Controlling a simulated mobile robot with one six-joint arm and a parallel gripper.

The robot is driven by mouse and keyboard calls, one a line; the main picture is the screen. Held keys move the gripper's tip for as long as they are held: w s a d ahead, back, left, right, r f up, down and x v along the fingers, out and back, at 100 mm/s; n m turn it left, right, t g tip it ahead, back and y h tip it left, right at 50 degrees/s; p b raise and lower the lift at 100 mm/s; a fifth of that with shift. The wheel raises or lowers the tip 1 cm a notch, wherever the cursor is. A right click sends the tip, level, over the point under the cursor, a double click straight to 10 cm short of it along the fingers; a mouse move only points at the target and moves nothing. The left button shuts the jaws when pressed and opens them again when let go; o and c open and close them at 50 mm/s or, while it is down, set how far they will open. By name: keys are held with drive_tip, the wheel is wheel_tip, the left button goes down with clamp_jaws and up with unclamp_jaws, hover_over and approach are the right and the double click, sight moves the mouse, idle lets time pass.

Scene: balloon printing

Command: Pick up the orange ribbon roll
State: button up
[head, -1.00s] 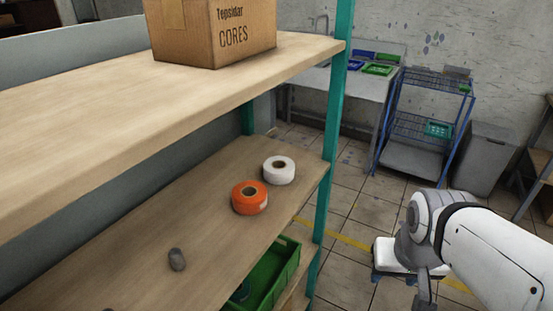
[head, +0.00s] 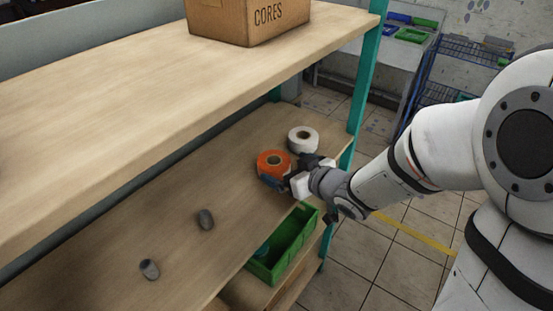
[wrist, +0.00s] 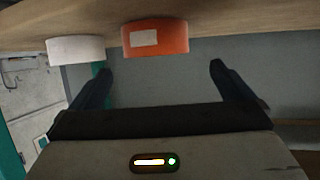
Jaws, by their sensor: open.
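The orange ribbon roll (head: 272,162) lies flat on the middle shelf (head: 215,180), close to the white roll (head: 303,138). My gripper (head: 283,178) is at the roll's near right side and partly covers it in the head view. In the wrist view, my gripper (wrist: 160,78) has its two fingers spread wide with nothing between them. The orange roll (wrist: 156,38) shows ahead of the gap between the fingertips, with a pale label on its side. The white roll (wrist: 76,50) is left of it, near the left finger. Contact with the orange roll cannot be told.
An upper shelf (head: 130,90) with a cardboard box (head: 245,18) hangs over the rolls. A teal post (head: 362,90) stands to the right. A green crate (head: 285,245) sits below.

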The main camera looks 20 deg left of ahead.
sight(278, 166)
drive_tip(key=x, duration=0.2)
drive_tip(key=shift+w+a+f, duration=0.2)
drive_tip(key=shift+w+a+f+p, duration=0.35)
drive_tip(key=shift+w+a+f, duration=0.7)
drive_tip(key=shift+w+f, duration=0.1)
drive_tip(key=shift+w+a+f, duration=0.25)
drive_tip(key=shift+a, duration=0.2)
drive_tip(key=c, duration=1.1)
wheel_tip(278, 166, up, 10)
drive_tip(key=shift+r+p, duration=0.1)
drive_tip(key=shift+p, duration=0.35)
